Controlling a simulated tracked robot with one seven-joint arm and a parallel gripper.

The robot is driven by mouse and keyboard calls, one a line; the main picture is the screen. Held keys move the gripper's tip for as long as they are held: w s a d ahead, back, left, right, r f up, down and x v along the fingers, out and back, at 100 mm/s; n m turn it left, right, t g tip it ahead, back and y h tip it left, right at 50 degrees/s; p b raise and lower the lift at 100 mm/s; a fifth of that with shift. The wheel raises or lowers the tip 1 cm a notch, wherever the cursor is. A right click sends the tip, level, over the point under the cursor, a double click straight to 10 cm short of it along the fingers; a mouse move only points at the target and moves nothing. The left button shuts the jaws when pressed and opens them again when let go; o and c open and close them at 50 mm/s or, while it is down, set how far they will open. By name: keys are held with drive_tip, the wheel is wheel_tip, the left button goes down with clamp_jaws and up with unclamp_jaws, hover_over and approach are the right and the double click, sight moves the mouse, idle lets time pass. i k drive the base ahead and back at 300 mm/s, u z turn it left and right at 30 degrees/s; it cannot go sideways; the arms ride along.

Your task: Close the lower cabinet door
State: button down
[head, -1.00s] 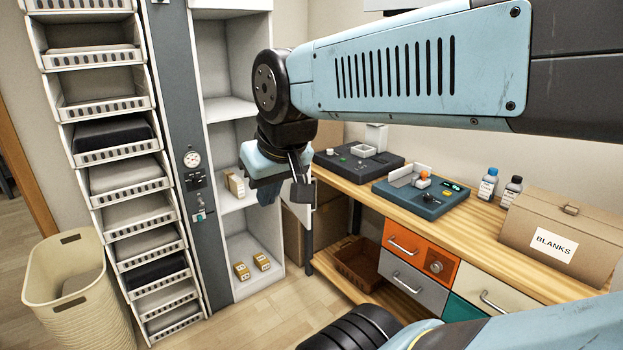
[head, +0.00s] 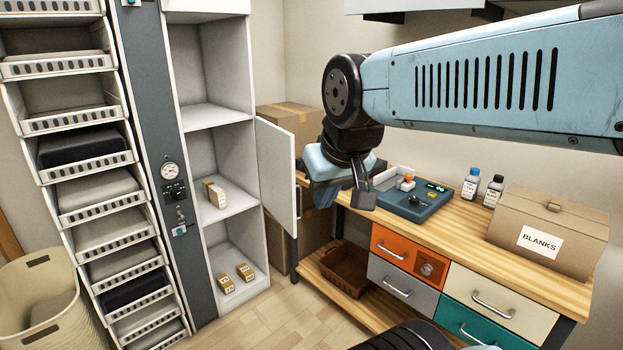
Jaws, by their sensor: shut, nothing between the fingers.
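The white lower cabinet door (head: 276,178) stands wide open, swung out from the right edge of the tall white cabinet (head: 255,232). A small handle shows near its free edge. The compartments that it leaves uncovered are in plain view. My gripper (head: 342,192) is shut and empty. It hangs to the right of the door in the picture, with a visible gap between them, over the left part of the wooden workbench (head: 455,240). The gripper hides part of the bench top.
Small cartons stand on the cabinet's middle shelf (head: 235,208) and floor. A grey column and a rack of white trays (head: 100,195) adjoin the cabinet. Cardboard boxes (head: 290,118) stand behind the door. A beige bin (head: 45,305) is at lower left. Wooden floor before the cabinet is clear.

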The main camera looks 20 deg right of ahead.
sight(275, 145)
drive_tip(key=z, duration=0.15)
drive_tip(key=i, duration=1)
drive_tip(key=u, duration=0.05)
